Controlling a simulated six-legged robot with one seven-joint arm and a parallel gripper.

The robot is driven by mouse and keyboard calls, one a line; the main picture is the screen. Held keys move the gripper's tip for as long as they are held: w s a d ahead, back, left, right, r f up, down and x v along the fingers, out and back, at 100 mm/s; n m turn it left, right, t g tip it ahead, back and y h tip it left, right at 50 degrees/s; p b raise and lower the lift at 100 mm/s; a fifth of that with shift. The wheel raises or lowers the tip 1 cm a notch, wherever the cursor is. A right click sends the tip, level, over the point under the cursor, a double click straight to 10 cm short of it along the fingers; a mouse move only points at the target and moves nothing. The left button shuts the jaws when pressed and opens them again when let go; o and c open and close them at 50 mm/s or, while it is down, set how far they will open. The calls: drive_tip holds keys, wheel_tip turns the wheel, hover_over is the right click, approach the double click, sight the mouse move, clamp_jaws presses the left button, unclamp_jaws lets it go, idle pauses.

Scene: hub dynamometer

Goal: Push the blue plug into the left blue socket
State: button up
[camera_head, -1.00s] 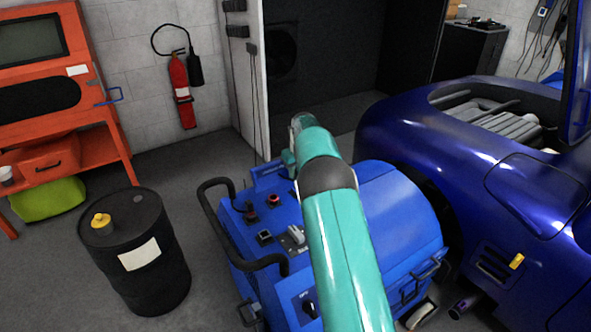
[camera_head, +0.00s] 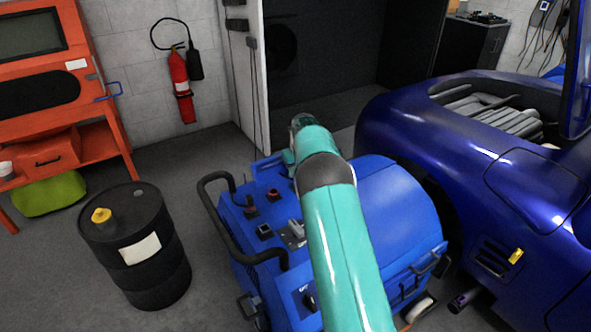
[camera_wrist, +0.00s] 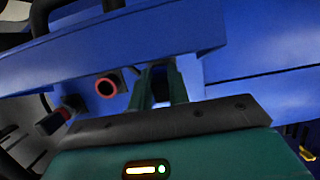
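The blue machine (camera_head: 395,205) stands in the middle of the head view, with my teal arm over it. The far end of my arm is behind the machine's top edge, and my gripper is hidden there. In the wrist view my gripper (camera_wrist: 160,82) has its two green fingers upright, near the machine's blue side. A dark shape stands between the fingers; I cannot tell whether it is the blue plug gripped or something behind them. A red-ringed round socket (camera_wrist: 108,85) is just left of the fingers. No blue socket or blue plug can be made out clearly.
A red-and-black connector (camera_wrist: 58,119) sticks out at the lower left of the wrist view. A black drum (camera_head: 140,245) stands left of the machine, and a blue car (camera_head: 490,170) stands close on its right. Grey floor is free between drum and wall.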

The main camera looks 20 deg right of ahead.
drive_tip(key=o, duration=0.5)
drive_tip(key=v, duration=1.4)
drive_tip(key=s+a+r+n+t, duration=0.1)
drive_tip(key=s+a+r+n, duration=0.4)
drive_tip(key=s+r+n, duration=0.4)
drive_tip(key=s+a+r+n, duration=0.5)
drive_tip(key=s+r+n, duration=0.15)
drive_tip(key=s, duration=0.55)
drive_tip(key=s+a+f+n, duration=0.2)
drive_tip(key=s+n, duration=0.4)
drive_tip(key=s, duration=0.2)
drive_tip(key=s+a+f+n+t, duration=0.1)
drive_tip(key=s+a+f+n, duration=0.1)
drive_tip(key=s+n, duration=0.4)
drive_tip(key=s+a+f+n, duration=0.2)
drive_tip(key=s+n, duration=0.4)
drive_tip(key=s, duration=0.4)
drive_tip(key=shift+s+a+t+h, duration=0.2)
drive_tip(key=shift+a+t+h, duration=0.15)
drive_tip(key=shift+a, duration=0.2)
